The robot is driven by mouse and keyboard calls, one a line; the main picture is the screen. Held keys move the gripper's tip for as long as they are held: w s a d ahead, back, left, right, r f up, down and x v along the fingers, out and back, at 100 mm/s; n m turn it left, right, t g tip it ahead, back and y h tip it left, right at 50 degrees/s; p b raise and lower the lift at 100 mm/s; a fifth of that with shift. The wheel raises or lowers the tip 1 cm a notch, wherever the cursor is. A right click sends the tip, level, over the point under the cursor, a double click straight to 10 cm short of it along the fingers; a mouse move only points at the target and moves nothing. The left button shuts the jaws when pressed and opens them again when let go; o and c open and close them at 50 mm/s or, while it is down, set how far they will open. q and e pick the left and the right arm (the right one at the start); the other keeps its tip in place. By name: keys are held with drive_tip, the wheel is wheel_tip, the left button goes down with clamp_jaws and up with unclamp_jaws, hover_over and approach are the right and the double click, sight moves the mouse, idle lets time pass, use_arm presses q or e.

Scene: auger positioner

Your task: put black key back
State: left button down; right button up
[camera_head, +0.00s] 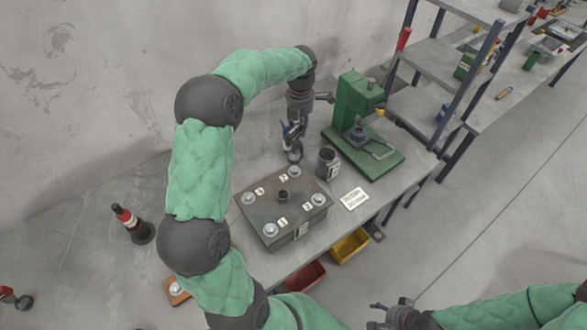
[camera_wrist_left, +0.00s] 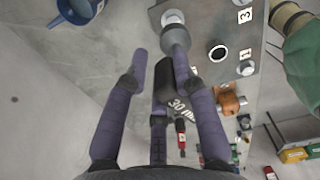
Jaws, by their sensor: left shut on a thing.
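My left gripper (camera_head: 292,140) is shut on a dark tool, taken as the black key, above the table behind the numbered block. In the left wrist view the black key (camera_wrist_left: 163,82) sits between the fingers, with a white "30 mm" marking on it. A flared grey end (camera_wrist_left: 175,40) shows beyond the fingertips; in the head view a grey round end (camera_head: 294,153) hangs below them. The numbered block (camera_head: 283,208) has silver knobs at its corners and a dark round piece in the middle. My right gripper (camera_head: 378,315) is low in the head view, fingers apart and empty.
A green press (camera_head: 357,115) stands at the back right, with a dark cup (camera_head: 327,163) before it. A white card (camera_head: 354,199) lies on the table. A red and black tool (camera_head: 130,222) stands at left. Red (camera_head: 305,276) and yellow (camera_head: 350,246) bins sit below the front edge.

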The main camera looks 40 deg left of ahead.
use_arm(q)
drive_tip(key=shift+a, duration=0.1)
drive_tip(key=shift+s+a+f+m, duration=0.25)
drive_tip(key=shift+a+m, duration=0.2)
drive_tip(key=shift+m, duration=0.25)
drive_tip(key=s+a+f+m+b, duration=0.3)
drive_tip(key=s+a+f+m, duration=0.15)
drive_tip(key=a+m, duration=0.4)
drive_tip(key=s+a+f+m+b, duration=0.2)
drive_tip(key=s+a+f+m, duration=0.25)
drive_tip(key=m, duration=0.75)
wheel_tip(320, 180, down, 9)
drive_tip(key=shift+s+a+f, duration=0.2)
drive_tip(key=shift+a, duration=0.1)
